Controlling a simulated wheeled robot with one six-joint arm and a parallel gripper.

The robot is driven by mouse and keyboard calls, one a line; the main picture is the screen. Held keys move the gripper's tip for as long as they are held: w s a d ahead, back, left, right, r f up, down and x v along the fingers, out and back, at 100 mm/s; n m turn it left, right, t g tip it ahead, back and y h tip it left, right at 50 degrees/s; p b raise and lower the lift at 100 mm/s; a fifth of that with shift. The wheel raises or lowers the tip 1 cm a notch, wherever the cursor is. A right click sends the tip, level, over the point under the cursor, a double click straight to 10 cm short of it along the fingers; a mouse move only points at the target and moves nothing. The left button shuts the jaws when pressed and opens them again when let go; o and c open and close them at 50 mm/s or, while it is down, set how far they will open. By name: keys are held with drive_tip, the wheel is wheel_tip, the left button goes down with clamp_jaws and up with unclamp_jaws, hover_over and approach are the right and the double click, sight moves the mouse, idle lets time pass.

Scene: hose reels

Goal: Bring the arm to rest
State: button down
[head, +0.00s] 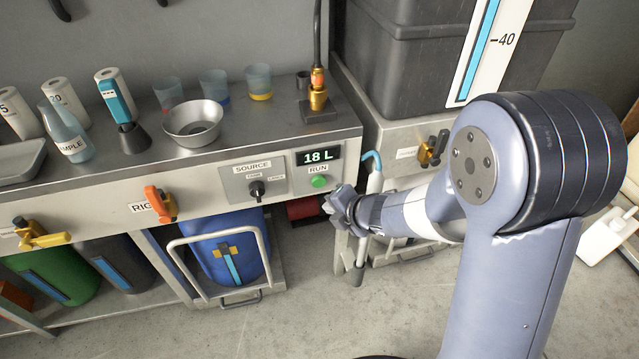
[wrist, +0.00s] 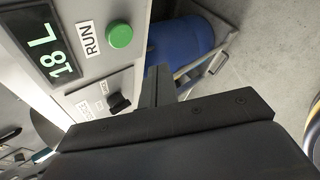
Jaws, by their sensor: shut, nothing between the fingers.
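My arm (head: 445,205) reaches from the right side of the head view toward the bench front. My gripper (head: 335,204) is at its end, just right of and below the green RUN button (head: 319,181) in that picture. In the wrist view the fingers (wrist: 158,82) are together with nothing between them. The RUN button (wrist: 120,35) shows there above left of the fingers, apart from them. The display (head: 318,156) reads 18 L. The black source knob (head: 257,189) is left of the button; it also shows in the wrist view (wrist: 118,103).
A blue drum (head: 225,250) stands in a railed frame under the bench. An orange valve handle (head: 160,203) and a yellow one (head: 42,236) stick out from the bench front. A grey tank (head: 412,60) stands behind the arm. The floor (head: 310,325) in front is clear.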

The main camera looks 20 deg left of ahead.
drive_tip(key=shift+s+d+b, duration=0.35)
drive_tip(key=shift+s+d, duration=0.2)
drive_tip(key=shift+s, duration=0.25)
drive_tip(key=shift+s+d+b, duration=0.3)
drive_tip(key=shift+s+d, duration=0.2)
drive_tip(key=shift+s, duration=0.3)
